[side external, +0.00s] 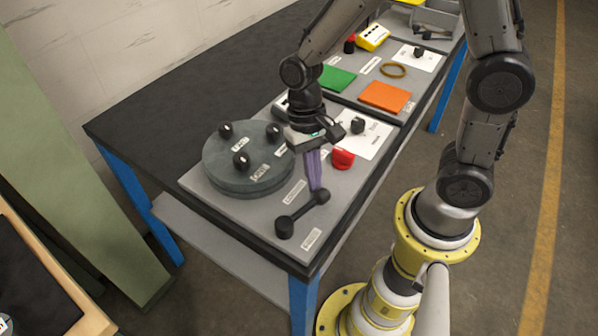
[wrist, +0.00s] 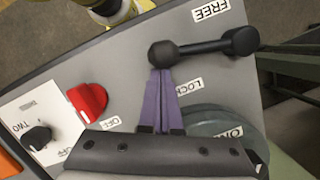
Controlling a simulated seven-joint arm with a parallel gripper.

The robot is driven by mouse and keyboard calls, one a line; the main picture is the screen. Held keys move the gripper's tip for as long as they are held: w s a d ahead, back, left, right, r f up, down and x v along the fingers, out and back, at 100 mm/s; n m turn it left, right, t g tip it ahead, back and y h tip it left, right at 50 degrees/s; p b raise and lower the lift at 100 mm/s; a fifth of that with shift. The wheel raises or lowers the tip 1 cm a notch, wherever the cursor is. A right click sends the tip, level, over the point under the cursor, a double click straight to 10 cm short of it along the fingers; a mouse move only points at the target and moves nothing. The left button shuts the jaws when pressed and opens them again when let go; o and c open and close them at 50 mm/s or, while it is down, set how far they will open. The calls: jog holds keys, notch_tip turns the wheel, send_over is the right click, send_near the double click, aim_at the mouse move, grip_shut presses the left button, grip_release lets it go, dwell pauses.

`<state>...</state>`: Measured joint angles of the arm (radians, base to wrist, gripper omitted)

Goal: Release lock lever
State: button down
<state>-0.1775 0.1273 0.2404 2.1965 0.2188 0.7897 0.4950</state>
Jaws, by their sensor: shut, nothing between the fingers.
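The black lock lever (side external: 302,213) lies on the grey panel near its front corner, with a round knob at each end. In the wrist view the lever (wrist: 205,47) runs across the top, between the LOCK label (wrist: 189,86) and the FREE label (wrist: 210,9). My gripper (side external: 316,187) points down with its purple fingers together and empty. Its fingertips (wrist: 160,72) are right at the lever end nearer the red knob. I cannot tell whether they touch it. The fingertips partly hide the side of that end.
A round grey disc (side external: 248,181) with several black knobs stands left of my gripper. A red knob (side external: 343,159) and a black knob (side external: 357,125) on a white plate sit behind it. Green (side external: 337,79) and orange (side external: 385,97) squares lie farther back. The panel's front edge is close.

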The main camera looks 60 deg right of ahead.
jog(key=s+m, duration=0.3)
jog(key=shift+s+a+m+y, duration=0.15)
jog(key=shift+s+m+y, duration=0.15)
jog(key=shift+s, duration=0.05)
jog(key=shift+s+a, duration=0.25)
jog(key=shift+s, duration=0.4)
jog(key=v, duration=1)
jog(key=shift+s, duration=0.25)
jog(key=shift+d, duration=0.1)
